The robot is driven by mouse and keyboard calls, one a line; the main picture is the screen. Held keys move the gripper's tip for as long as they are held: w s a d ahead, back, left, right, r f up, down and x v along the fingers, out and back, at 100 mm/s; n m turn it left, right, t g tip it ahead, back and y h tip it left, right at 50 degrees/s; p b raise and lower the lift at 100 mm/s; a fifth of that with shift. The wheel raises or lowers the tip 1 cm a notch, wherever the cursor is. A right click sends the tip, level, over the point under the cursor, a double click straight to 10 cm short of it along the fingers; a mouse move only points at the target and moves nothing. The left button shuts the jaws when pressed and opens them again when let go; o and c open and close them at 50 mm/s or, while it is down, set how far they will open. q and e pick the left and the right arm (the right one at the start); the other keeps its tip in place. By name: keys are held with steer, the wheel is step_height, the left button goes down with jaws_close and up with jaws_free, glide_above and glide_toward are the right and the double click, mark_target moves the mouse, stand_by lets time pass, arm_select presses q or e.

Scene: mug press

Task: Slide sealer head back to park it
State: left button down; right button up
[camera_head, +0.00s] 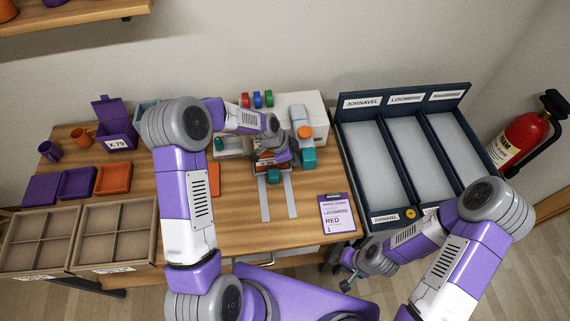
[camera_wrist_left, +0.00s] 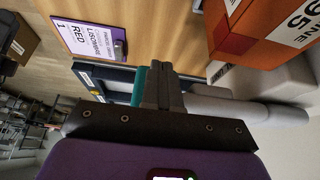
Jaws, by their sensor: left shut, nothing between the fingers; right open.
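The orange sealer head (camera_head: 268,167) stands at the back of two pale rails on the table. In the left wrist view an orange block with a white label (camera_wrist_left: 262,28) fills the upper right. My left gripper (camera_head: 283,157) is over the sealer head in the head view, and its wrist hides part of it. In the left wrist view the left fingers (camera_wrist_left: 160,84) are shut and empty, beside a teal part (camera_wrist_left: 138,86); contact is unclear. My right gripper (camera_head: 347,276) is open and empty, off the table's front right.
The rails (camera_head: 291,196) are bare in front of the head. A white machine (camera_head: 303,118) with orange and teal parts stands right behind it. A purple clipboard (camera_head: 338,212) lies right of the rails. A dark sorting rack (camera_head: 352,134) stands right; brown divided trays (camera_head: 113,203) sit left.

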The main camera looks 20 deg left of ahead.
arm_select(q)
steer(key=shift+w+d+b, duration=0.15)
steer(key=shift+w+d, duration=0.15)
steer(key=shift+d, duration=0.35)
steer(key=shift+w+d+b, duration=0.1)
steer(key=shift+w+d, duration=0.25)
steer(key=shift+d, duration=0.35)
steer(key=shift+w+d+b, duration=0.15)
steer(key=shift+w+d, duration=0.15)
steer(key=shift+d, duration=0.35)
steer(key=shift+s+a+b, duration=0.6)
steer(key=shift+s+a, duration=0.05)
steer(key=shift+a, duration=0.7)
step_height(320, 180, up, 9)
steer(key=p, duration=0.5)
glide_above(304, 154)
steer(key=a, duration=0.2)
steer(key=shift+s+d, duration=0.15)
steer(key=shift+s, duration=0.25)
